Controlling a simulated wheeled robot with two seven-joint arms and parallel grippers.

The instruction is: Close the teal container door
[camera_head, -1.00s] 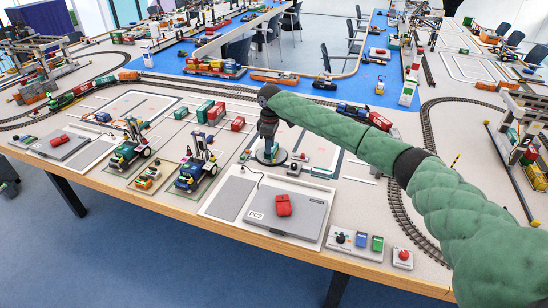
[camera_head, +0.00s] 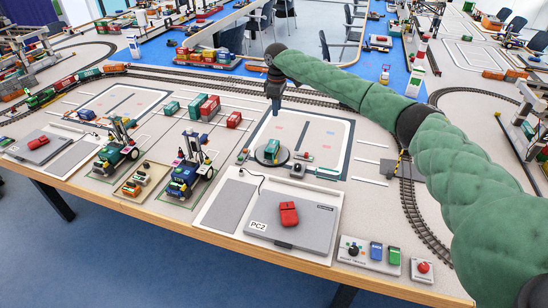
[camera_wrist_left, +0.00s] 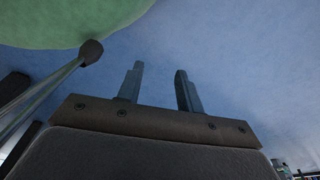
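A small teal-green container (camera_head: 271,148) stands on a dark round turntable (camera_head: 259,158) at the middle of the table in the head view. I cannot make out whether its door is open or closed. My right gripper (camera_head: 275,106) points down above and behind the container in the picture, apart from it. Its fingers are too small and dark to tell whether they are open. Two more teal containers (camera_head: 172,108) stand farther left among red ones. In the left wrist view my left gripper (camera_wrist_left: 158,88) is open and empty, over the blue floor.
A control panel (camera_head: 368,252) and a red button box (camera_head: 422,269) lie at the front edge. Two toy vehicles (camera_head: 188,172) stand to the left. Rails curve at right.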

